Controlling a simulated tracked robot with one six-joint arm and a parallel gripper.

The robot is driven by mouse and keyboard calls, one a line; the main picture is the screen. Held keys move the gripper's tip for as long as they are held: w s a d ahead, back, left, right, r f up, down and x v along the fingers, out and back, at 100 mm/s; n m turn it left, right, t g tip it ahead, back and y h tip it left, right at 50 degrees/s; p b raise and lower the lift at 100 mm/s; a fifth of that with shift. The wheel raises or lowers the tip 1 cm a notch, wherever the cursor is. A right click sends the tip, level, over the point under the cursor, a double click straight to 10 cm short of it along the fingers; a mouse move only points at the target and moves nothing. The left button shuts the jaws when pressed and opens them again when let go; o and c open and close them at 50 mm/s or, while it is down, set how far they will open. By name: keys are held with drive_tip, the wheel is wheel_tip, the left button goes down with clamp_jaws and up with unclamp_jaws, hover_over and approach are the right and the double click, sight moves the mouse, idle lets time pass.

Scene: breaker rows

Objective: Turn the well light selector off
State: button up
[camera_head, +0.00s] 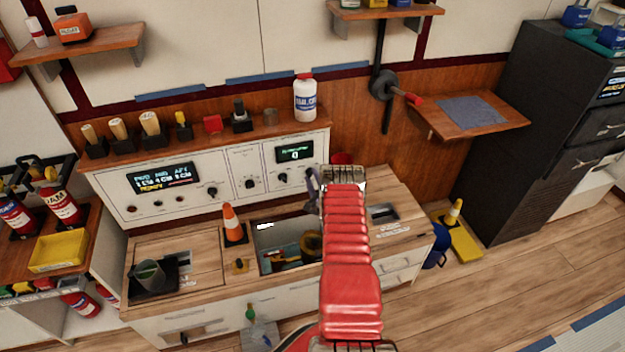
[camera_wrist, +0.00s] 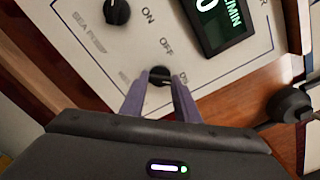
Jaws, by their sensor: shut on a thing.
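In the wrist view my gripper (camera_wrist: 160,86) has its two purple-grey fingers on either side of a small black knob (camera_wrist: 160,73) on the white panel, shut on it. "ON" and "OFF" are printed above this knob, and more lettering beside it is partly covered by a finger. I cannot read a name for the knob, and its pointer is too small to tell. In the head view my gripper (camera_head: 314,188) is at the right end of the white control panel (camera_head: 230,187), under a red ribbed arm cover. The held knob cannot be made out there.
A second black knob (camera_wrist: 117,12) sits up and left of the held one. In the head view a white bottle (camera_head: 305,100) stands on the ledge above, and an orange cone (camera_head: 233,225) stands on the counter below.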

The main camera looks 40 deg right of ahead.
drive_tip(key=shift+f, duration=0.1)
drive_tip(key=c, duration=0.4)
drive_tip(key=shift+a+n, duration=0.1)
drive_tip(key=shift+n, duration=0.3)
drive_tip(key=n, duration=0.3)
drive_tip(key=shift+f, duration=0.1)
drive_tip(key=n, duration=0.8)
drive_tip(key=shift+s+f+n, duration=0.1)
drive_tip(key=shift+n, duration=2)
drive_tip(key=o, duration=1)
